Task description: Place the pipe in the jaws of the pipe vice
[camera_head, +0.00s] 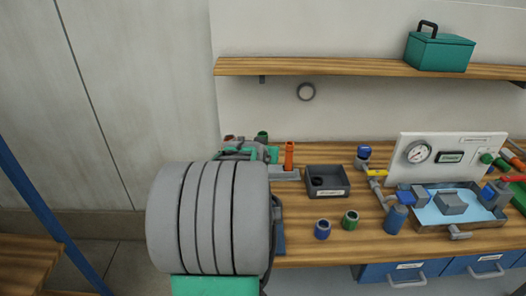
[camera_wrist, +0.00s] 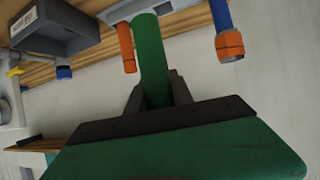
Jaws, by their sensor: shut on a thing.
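In the wrist view, which looks upside down, my gripper (camera_wrist: 158,92) is shut on a green pipe (camera_wrist: 152,50). In the head view that grey block (camera_head: 283,173) shows beside an orange upright piece (camera_head: 289,155), just right of my arm. A dark green end (camera_head: 262,136), seemingly the pipe's, shows behind my arm. My arm hides much of the vice area.
An orange-ended blue pipe (camera_wrist: 230,45) stands close beside the held pipe. A dark tray (camera_head: 328,182) sits right of the vice area. Blue (camera_head: 322,229) and green (camera_head: 350,220) fittings stand in front of it. A gauge panel (camera_head: 440,160) stands farther right, below a shelf (camera_head: 350,67).

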